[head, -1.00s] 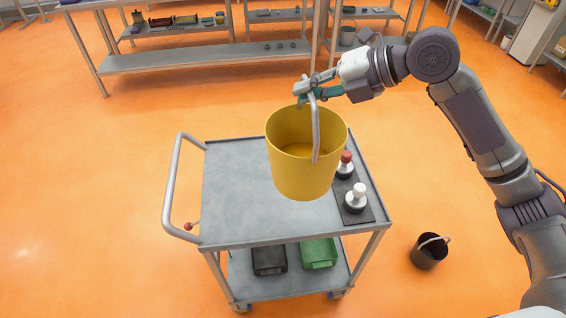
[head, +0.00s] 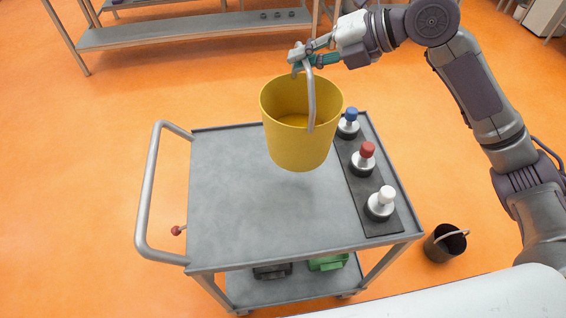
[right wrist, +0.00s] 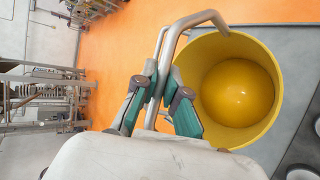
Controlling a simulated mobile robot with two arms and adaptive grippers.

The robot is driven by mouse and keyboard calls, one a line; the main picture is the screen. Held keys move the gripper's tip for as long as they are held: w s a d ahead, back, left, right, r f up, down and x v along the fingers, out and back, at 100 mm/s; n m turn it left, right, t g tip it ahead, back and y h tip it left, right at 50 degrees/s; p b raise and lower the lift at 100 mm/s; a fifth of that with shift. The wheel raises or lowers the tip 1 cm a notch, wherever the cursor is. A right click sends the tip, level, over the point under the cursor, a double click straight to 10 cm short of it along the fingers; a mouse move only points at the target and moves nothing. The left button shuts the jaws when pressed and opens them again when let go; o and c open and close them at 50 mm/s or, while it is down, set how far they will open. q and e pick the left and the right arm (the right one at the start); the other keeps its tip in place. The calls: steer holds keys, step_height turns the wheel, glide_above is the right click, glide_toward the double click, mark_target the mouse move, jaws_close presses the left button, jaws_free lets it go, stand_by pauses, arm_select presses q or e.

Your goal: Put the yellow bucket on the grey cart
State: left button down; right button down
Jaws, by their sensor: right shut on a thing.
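The yellow bucket (head: 297,140) hangs upright by its grey handle from my right gripper (head: 302,60), over the far part of the grey cart's top. My right gripper is shut on the handle; in the right wrist view its fingers (right wrist: 158,100) close around the handle, and the bucket (right wrist: 232,90) looks empty inside. The grey cart (head: 240,215) has a wide bare top below and in front of the bucket. A soft shadow under the bucket suggests it is above the surface, not resting on it. My left gripper is not in view.
On the cart's right side, a dark mat (head: 400,222) holds blue-, red- and white-topped items. A push handle (head: 150,200) stands at the cart's left. Green (head: 328,262) and black bins sit on the lower shelf. A dark bucket (head: 445,243) stands on the floor at right.

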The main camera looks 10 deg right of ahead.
steer(key=a+f+p, duration=0.4)
steer(key=a+f, duration=0.6)
steer(key=a, duration=0.1)
steer(key=shift+s+a+f, duration=0.25)
steer(key=shift+a, duration=0.05)
steer(key=shift+f, duration=0.15)
steer(key=c, duration=1.2)
jaws_free()
steer(key=shift+s+f, duration=0.1)
